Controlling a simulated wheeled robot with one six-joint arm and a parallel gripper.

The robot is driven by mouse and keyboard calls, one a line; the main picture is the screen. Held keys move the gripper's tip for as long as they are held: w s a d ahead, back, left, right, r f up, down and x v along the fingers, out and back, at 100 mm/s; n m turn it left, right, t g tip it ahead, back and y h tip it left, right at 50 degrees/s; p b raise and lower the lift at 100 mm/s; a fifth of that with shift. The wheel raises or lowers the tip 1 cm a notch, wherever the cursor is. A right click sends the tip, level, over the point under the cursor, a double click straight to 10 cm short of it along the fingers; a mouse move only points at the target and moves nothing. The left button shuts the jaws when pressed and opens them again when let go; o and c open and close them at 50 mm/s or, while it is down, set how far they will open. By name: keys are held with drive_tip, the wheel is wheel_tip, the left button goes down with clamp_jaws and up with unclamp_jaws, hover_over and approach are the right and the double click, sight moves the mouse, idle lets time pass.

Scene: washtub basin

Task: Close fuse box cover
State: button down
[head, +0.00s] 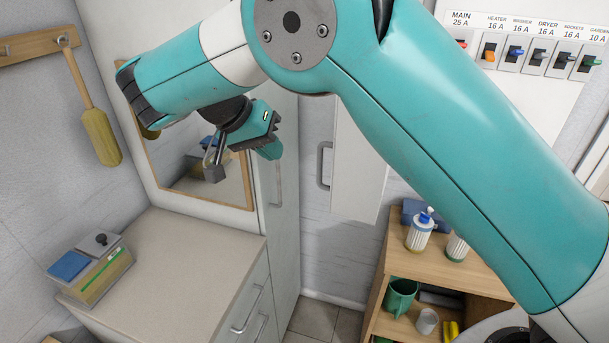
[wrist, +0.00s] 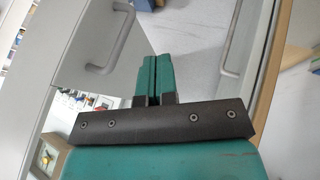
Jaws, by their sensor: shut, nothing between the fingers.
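The fuse box (head: 530,85) is on the wall at the upper right, with a row of labelled, coloured switches in plain view. Its white cover (head: 357,170) stands swung open to the left. A grey handle (head: 325,165) is on the cover's left side. My arm hides the cover's upper part and hinge side. My gripper (head: 270,150) is shut and empty, left of the cover and apart from it, in front of a tall cabinet. In the wrist view the closed fingers (wrist: 152,68) point between two handled white panels; the left one looks like the cover (wrist: 75,65).
The tall cabinet (head: 283,225) and a mirror (head: 205,185) are close behind my gripper. A counter (head: 180,260) with a small box (head: 92,270) is at lower left. A wooden shelf (head: 478,275) with bottles and cups stands below the fuse box.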

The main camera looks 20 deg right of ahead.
drive_tip(key=s+d+f, duration=0.1)
drive_tip(key=d+f, duration=0.2)
drive_tip(key=d, duration=0.3)
drive_tip(key=shift+s+f, duration=0.25)
drive_tip(key=shift+s, duration=0.05)
drive_tip(key=shift+s+d, duration=0.1)
